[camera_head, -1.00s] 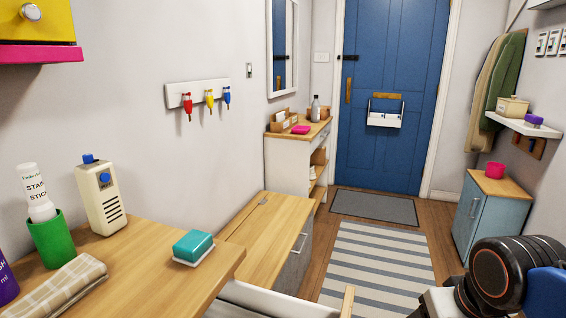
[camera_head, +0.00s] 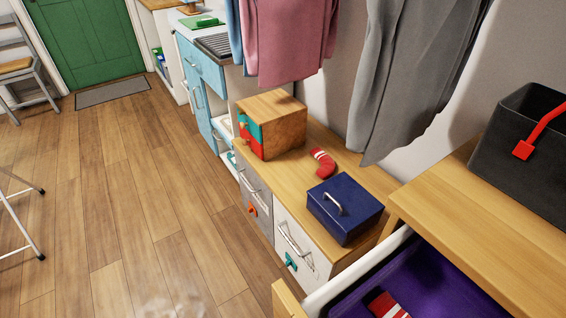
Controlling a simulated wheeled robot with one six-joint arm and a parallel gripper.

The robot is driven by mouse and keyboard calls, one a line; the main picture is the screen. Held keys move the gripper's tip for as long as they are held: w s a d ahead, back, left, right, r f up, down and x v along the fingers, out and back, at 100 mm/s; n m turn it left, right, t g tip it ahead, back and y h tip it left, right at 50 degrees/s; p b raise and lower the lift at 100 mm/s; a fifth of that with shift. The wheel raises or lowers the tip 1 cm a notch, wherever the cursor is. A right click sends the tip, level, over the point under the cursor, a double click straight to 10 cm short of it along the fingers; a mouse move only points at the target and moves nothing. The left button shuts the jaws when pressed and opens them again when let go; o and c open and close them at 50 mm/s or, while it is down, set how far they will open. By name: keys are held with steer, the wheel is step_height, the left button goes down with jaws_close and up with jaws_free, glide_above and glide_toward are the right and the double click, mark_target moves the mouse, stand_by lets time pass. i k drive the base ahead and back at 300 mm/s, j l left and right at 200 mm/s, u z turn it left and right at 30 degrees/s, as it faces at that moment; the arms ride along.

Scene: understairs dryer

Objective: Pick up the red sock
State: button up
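A red sock (camera_head: 322,163) with white stripes lies on the low wooden cabinet top (camera_head: 345,171), between a wooden box and a navy box. A second red-and-white striped item (camera_head: 387,306), which looks like a sock, lies in the purple-lined open drawer (camera_head: 425,275) at the bottom right; the picture edge cuts it off. My gripper is not in view.
The wooden box (camera_head: 285,131) and the navy box with a handle (camera_head: 345,209) flank the sock. Grey cloth (camera_head: 415,75) and pink cloth (camera_head: 290,35) hang above. A black bin (camera_head: 520,140) stands right. The wooden floor (camera_head: 130,200) on the left is largely open.

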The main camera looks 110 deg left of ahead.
mark_target(328, 167)
steer(key=k+l+u, duration=0.2)
steer(key=u, duration=0.3)
steer(key=k+l+u, duration=0.25)
steer(key=u, duration=0.25)
steer(key=k+u, duration=0.25)
steer(key=u, duration=0.25)
steer(key=i+j+u, duration=0.1)
steer(key=j+u, duration=0.15)
steer(key=u, duration=0.2)
steer(key=i+j+u, duration=0.1)
steer(key=u, duration=0.35)
steer(key=i+j+u, duration=0.15)
steer(key=u, duration=0.3)
steer(key=i+l, duration=0.15)
steer(key=l, duration=0.15)
steer(key=j, duration=1.05)
steer(key=j+z, duration=0.6)
steer(key=j, duration=0.25)
steer(key=z, duration=1.35)
steer(key=u, duration=1.3)
